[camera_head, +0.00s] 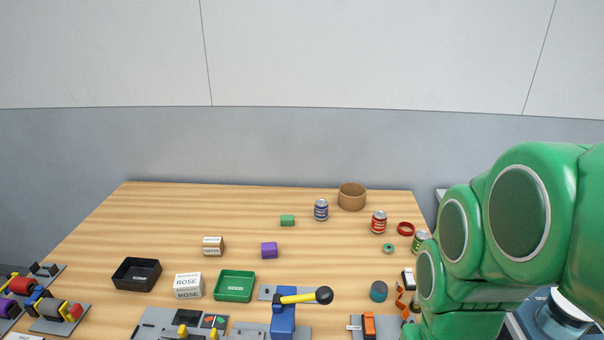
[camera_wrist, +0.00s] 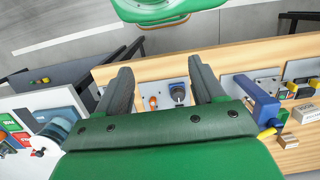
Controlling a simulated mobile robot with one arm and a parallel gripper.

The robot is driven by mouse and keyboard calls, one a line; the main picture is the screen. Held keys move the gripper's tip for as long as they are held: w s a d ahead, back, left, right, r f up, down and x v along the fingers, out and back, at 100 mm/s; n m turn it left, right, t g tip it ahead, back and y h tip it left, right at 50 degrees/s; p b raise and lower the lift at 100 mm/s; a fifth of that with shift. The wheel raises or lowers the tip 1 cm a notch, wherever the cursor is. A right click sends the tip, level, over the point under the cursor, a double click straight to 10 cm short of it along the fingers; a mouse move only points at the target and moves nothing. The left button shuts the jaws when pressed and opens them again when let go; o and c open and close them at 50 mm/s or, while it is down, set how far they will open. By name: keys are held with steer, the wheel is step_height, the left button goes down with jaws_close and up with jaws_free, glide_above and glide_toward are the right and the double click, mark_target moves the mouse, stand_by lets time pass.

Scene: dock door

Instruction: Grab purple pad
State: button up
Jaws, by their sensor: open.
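The purple pad (camera_head: 269,250) is a small purple block lying flat on the wooden table, near its middle in the head view. I cannot make it out in the wrist view. My gripper (camera_wrist: 160,68) shows in the wrist view with its two dark fingers spread wide and nothing between them. In the head view my green arm fills the right side, well away from the pad, and the gripper itself does not show there.
A green block (camera_head: 287,220) and a white labelled box (camera_head: 213,246) lie near the pad. A green tray (camera_head: 234,286), a black tray (camera_head: 136,273) and a blue lever fixture (camera_head: 284,318) stand in front. Cans and a brown bowl (camera_head: 352,197) stand right.

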steer(key=w+a+r+m+g+y, duration=0.1)
steer(key=w+a+r+m+y, duration=0.3)
steer(key=w+a, duration=0.7)
steer(key=w+a+r+m+y, duration=0.3)
steer(key=w+a, duration=0.3)
steer(key=w, duration=0.9)
steer(key=m+y, duration=0.6)
steer(key=m, duration=0.3)
glide_above(267, 245)
steer(key=d, duration=0.5)
step_height(267, 245, down, 4)
steer(key=f, duration=1.5)
steer(key=w+f, duration=0.1)
steer(key=f, duration=0.6)
steer(key=shift+d+f, duration=0.1)
steer(key=shift+f, duration=0.25)
steer(key=shift+s+a+f, duration=0.1)
steer(key=shift+a+f, duration=0.25)
steer(key=shift+r+x, duration=0.2)
steer(key=shift+x, duration=3.3)
steer(key=shift+a, duration=0.1)
steer(key=shift+c, duration=0.5)
